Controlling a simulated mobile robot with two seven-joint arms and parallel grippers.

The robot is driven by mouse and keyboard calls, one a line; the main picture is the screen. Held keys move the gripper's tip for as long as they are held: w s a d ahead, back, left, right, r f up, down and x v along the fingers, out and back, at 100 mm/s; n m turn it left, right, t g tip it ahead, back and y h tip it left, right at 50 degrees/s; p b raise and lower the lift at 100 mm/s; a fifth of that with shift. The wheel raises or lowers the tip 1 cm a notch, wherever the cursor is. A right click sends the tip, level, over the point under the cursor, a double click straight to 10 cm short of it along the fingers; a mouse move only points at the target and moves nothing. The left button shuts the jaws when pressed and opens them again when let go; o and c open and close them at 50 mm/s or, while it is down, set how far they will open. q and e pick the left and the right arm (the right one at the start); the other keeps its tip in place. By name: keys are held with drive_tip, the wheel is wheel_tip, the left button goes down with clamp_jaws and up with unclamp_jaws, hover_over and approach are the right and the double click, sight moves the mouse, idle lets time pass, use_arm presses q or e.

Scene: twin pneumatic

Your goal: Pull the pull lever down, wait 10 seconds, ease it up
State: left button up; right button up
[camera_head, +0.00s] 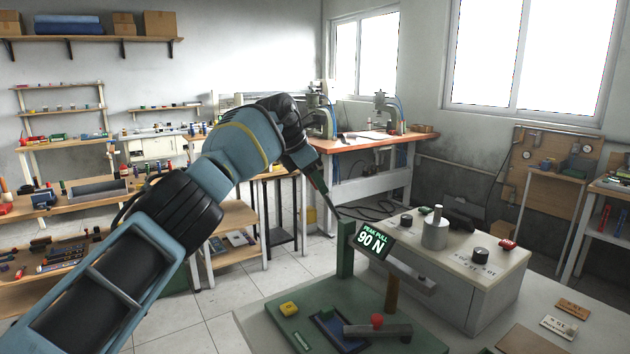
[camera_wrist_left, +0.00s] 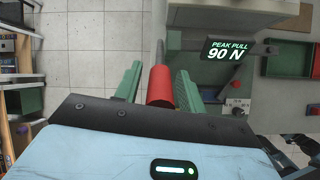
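The pull lever's red grip (camera_wrist_left: 160,86) lies between the two green fingers of my left gripper (camera_wrist_left: 158,80) in the left wrist view. A strip of floor shows between the grip and the left-hand finger; the right-hand finger is very close to the grip. I read the gripper as open around it. In the head view my left gripper (camera_head: 322,188) is above the green post (camera_head: 345,250), and the lever slants upward from there, its grip mostly hidden. The display (camera_head: 372,241) on the tester reads PEAK PULL 90 N. My right gripper is not in view.
The tester stands on a green base (camera_head: 290,325) with a yellow block (camera_head: 289,309) and a red knob (camera_head: 377,319). A pale control box (camera_head: 470,275) with dark knobs stands to its right. Small plates lie at the table's right. Clear tiled floor lies left of the table.

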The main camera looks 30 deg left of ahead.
use_arm(q)
drive_tip(key=shift+o, duration=0.3)
drive_tip(key=shift+r, duration=0.1)
drive_tip(key=v, duration=0.7)
drive_tip(key=shift+s+r, duration=0.15)
drive_tip(key=shift+r, duration=0.1)
drive_tip(key=shift+a, duration=0.1)
